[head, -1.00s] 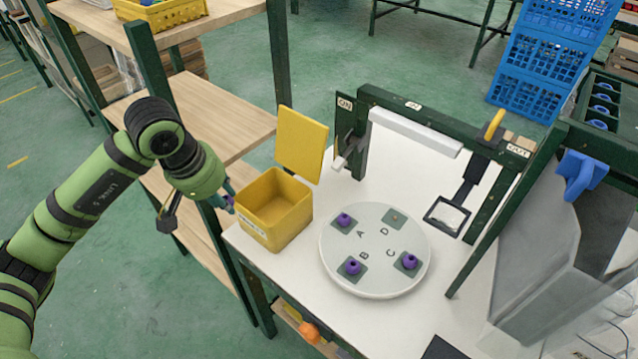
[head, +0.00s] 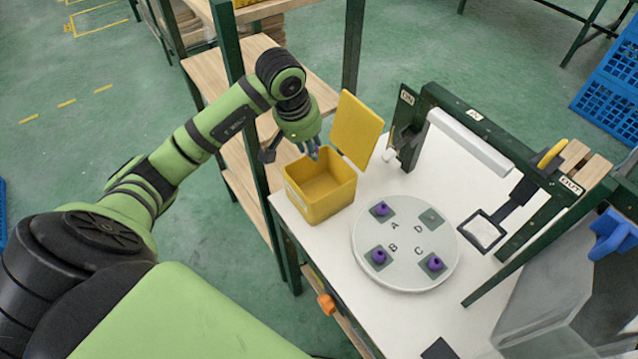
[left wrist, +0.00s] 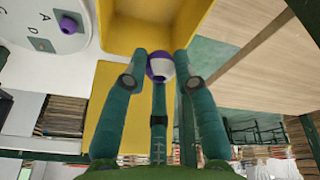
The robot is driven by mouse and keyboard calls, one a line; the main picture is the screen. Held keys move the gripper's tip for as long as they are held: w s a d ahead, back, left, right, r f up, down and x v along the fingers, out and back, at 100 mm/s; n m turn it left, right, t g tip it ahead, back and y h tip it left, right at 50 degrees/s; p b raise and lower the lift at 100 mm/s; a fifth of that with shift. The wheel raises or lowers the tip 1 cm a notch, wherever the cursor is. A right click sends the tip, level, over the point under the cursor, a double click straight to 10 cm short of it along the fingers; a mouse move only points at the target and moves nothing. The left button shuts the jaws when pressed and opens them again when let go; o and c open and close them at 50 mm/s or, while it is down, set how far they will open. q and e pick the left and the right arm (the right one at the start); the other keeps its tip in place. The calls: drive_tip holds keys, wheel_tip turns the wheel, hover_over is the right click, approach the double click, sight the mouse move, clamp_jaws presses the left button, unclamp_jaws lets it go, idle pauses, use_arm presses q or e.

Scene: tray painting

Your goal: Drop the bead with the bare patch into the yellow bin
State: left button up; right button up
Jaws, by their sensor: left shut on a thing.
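My left gripper (head: 312,152) is above the yellow bin (head: 318,203), near its back rim. In the left wrist view the gripper (left wrist: 160,72) is shut on a purple bead with a whitish bare patch (left wrist: 160,66). The bead is held at the fingertips, with the bin's wall (left wrist: 122,38) beyond it. The bin's lid (head: 357,130) stands open at its back. A round white turntable (head: 372,268) bears purple beads at A (head: 381,209), B (head: 379,257) and C (head: 434,263). Pad D (head: 432,219) holds no bead. My right gripper is out of view.
A green frame (head: 510,160) with a white lamp bar (head: 470,143) and a black-rimmed magnifier (head: 483,232) stands behind the turntable. A wooden shelf (head: 240,70) is left of the bin. Blue crates (head: 610,95) stand at the far right.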

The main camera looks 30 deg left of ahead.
use_arm(q)
drive_tip(key=shift+f, duration=0.55)
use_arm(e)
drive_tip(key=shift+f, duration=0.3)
use_arm(q)
drive_tip(key=o, duration=0.9)
drive_tip(key=shift+r, duration=0.15)
drive_tip(key=v, duration=1.1)
drive_tip(key=shift+s+r, duration=0.2)
drive_tip(key=shift+r, duration=0.15)
